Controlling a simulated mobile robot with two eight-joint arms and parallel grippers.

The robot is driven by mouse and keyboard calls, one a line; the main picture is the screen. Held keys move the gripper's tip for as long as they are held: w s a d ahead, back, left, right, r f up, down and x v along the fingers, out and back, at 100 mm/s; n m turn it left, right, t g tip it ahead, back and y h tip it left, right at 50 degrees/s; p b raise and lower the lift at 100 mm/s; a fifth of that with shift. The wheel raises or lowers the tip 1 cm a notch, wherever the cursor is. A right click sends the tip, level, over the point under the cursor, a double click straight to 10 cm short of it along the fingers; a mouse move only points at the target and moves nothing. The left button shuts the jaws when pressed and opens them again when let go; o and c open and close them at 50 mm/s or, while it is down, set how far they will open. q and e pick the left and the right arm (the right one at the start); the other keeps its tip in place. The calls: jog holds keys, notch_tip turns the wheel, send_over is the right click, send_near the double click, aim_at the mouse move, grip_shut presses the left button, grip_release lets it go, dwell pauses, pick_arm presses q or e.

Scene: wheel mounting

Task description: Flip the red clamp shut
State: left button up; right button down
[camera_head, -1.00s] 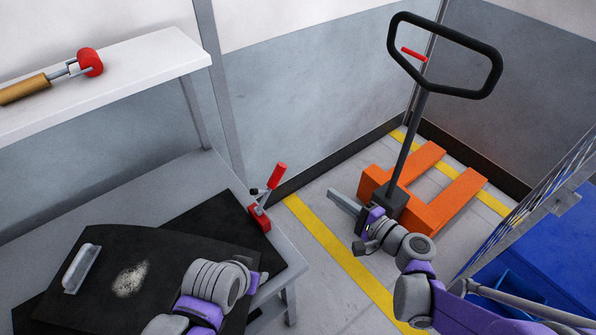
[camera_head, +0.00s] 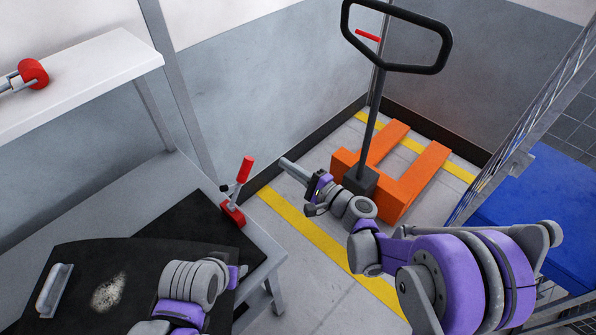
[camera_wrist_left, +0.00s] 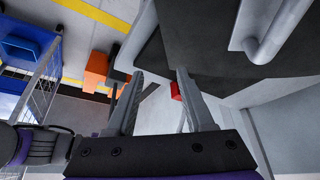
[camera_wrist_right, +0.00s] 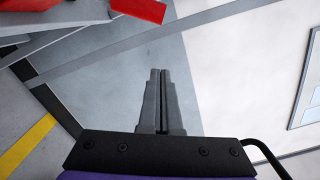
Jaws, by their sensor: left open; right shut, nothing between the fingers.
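The red clamp (camera_head: 233,213) stands at the right edge of the grey workbench, with its red handle (camera_head: 246,170) raised nearly upright and leaning slightly right. My right gripper (camera_head: 287,164) is shut and empty, to the right of the handle and apart from it. In the right wrist view its closed fingers (camera_wrist_right: 161,85) point at bare wall, with a red clamp part (camera_wrist_right: 140,10) at the top edge. My left gripper (camera_wrist_left: 157,90) is open and empty over the bench; in the head view its fingers are mostly hidden by its wrist. A red part of the clamp (camera_wrist_left: 175,91) shows between its fingers.
A black panel with a handle (camera_head: 54,291) lies on the bench at lower left. A shelf (camera_head: 80,85) holds a red-ended tool (camera_head: 33,73). An orange pallet truck (camera_head: 415,180) stands behind my right arm, and a blue container (camera_head: 540,195) is at right.

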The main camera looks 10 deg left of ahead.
jog(key=a+r+p, duration=0.1)
jog(key=a, duration=0.5)
jog(key=shift+r, duration=0.35)
jog(key=shift+s+r, duration=0.1)
jog(key=shift+s, duration=0.05)
